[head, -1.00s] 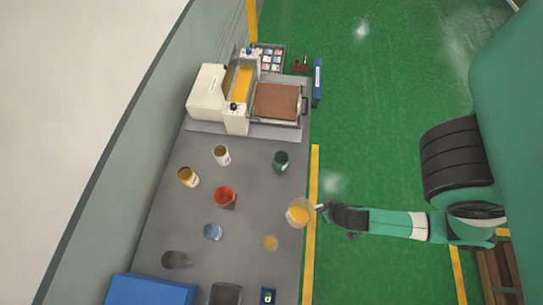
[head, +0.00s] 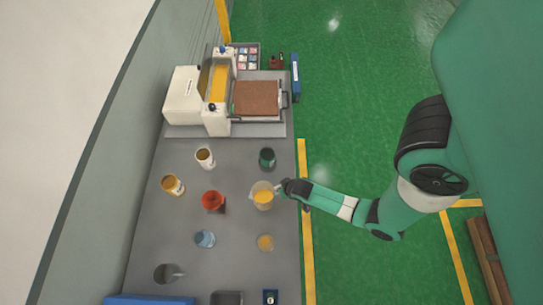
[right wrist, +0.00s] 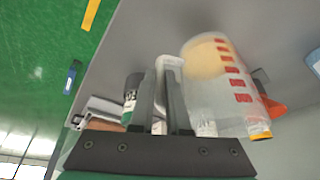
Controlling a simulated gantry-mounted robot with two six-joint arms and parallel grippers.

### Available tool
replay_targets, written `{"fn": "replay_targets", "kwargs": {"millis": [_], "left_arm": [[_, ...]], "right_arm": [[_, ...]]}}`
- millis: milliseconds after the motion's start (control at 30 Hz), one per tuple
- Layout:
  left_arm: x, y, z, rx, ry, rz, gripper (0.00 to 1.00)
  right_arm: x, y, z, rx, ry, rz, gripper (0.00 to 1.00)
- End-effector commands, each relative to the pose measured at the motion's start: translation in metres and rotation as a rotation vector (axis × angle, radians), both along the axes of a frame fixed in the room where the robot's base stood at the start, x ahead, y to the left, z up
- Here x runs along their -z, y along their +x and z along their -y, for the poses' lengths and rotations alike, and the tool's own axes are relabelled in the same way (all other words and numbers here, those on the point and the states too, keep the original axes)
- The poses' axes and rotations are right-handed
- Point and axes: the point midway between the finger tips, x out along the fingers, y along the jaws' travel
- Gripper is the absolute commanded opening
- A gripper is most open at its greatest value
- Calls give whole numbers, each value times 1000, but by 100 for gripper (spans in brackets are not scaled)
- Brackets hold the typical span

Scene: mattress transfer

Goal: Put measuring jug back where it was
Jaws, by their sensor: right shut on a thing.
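A clear measuring jug (head: 263,199) with yellow-orange contents is above or on the grey table (head: 236,215), inside its right edge; I cannot tell whether its base touches. My right gripper (head: 281,189) is shut on the jug's handle side, coming in from the right. In the right wrist view the jug (right wrist: 213,88), with red marks on its wall, is close beside the two fingers (right wrist: 164,100), which have the pale handle between them. My left gripper is not in view.
Around the jug stand a green can (head: 267,160), a red jug (head: 213,203), a blue cup (head: 205,239) and a small yellow-filled cup (head: 265,242). White (head: 205,160) and yellow (head: 173,186) tins are farther left. A machine (head: 186,95) stands at the back.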

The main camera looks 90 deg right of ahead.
Motion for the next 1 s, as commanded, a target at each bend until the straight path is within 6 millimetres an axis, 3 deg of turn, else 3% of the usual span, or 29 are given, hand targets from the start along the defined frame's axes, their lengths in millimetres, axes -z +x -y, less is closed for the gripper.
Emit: {"fn": "replay_targets", "kwargs": {"millis": [267,500,867,900,1000], "left_arm": [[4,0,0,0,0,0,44],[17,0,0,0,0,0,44],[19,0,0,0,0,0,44],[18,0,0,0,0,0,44],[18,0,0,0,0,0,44]], "right_arm": [[13,10,5,1,-1,2,0],[46,12,7,0,-1,1,0],[50,12,7,1,-1,2,0],[49,12,6,1,-1,1,19],[48,12,6,1,-1,1,37]]}}
